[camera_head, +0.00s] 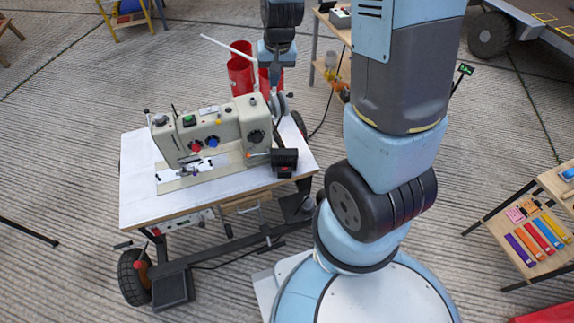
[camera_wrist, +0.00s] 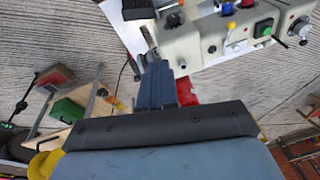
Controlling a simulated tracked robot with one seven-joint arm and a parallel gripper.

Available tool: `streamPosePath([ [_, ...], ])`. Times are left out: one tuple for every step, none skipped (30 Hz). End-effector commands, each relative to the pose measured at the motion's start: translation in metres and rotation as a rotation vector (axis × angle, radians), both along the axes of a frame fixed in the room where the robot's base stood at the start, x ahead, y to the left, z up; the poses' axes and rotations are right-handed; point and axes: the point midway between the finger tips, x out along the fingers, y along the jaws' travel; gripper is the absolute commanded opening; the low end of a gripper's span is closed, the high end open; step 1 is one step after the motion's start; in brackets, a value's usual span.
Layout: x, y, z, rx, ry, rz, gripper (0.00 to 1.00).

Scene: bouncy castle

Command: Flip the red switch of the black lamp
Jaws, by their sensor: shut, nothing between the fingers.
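The black lamp appears to be the small black boxy item (camera_head: 284,157) at the right end of the sewing machine on the white table. A small red patch (camera_head: 285,170), likely its switch, shows on its lower front. A black item at the top of the wrist view (camera_wrist: 138,9) may be the same lamp, with no red switch visible on it. My gripper (camera_head: 277,104) hangs behind and above the lamp, apart from it, by the machine's right rear. In the wrist view my gripper (camera_wrist: 153,62) is shut and empty, its fingers pointing toward the machine and the black item.
The beige sewing machine (camera_head: 212,133) stands close left of my gripper on the white-topped wheeled table (camera_head: 140,205). Red bins (camera_head: 240,75) stand behind the table. A wooden shelf unit (camera_head: 323,62) is at the back. Open floor lies left of the table.

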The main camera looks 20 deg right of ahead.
Motion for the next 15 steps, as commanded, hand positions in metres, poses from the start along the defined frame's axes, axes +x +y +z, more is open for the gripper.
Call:
streamPosePath([
  [0.002,0.001,-0.016,-0.003,0.018,-0.007,0.00],
  [0.004,0.001,-0.023,-0.006,0.024,-0.012,0.00],
  [0.006,0.001,-0.034,-0.009,0.033,-0.018,0.00],
  [0.007,0.002,-0.042,-0.012,0.039,-0.023,0.00],
  [0.008,0.001,-0.050,-0.015,0.045,-0.027,0.00],
  [0.009,0.002,-0.061,-0.019,0.055,-0.034,0.00],
  [0.010,0.001,-0.069,-0.022,0.060,-0.038,0.00],
  [0.011,0.001,-0.077,-0.025,0.067,-0.043,0.00],
  [0.011,0.001,-0.088,-0.030,0.075,-0.050,0.00],
  [0.011,0.001,-0.096,-0.034,0.082,-0.054,0.00],
  [0.011,0.001,-0.104,-0.038,0.089,-0.059,0.00],
  [0.011,0.000,-0.115,-0.045,0.097,-0.064,0.00],
  [0.010,0.000,-0.124,-0.048,0.104,-0.069,0.00],
  [0.010,-0.001,-0.132,-0.054,0.109,-0.074,0.00],
  [0.009,-0.001,-0.143,-0.060,0.116,-0.080,0.00],
])
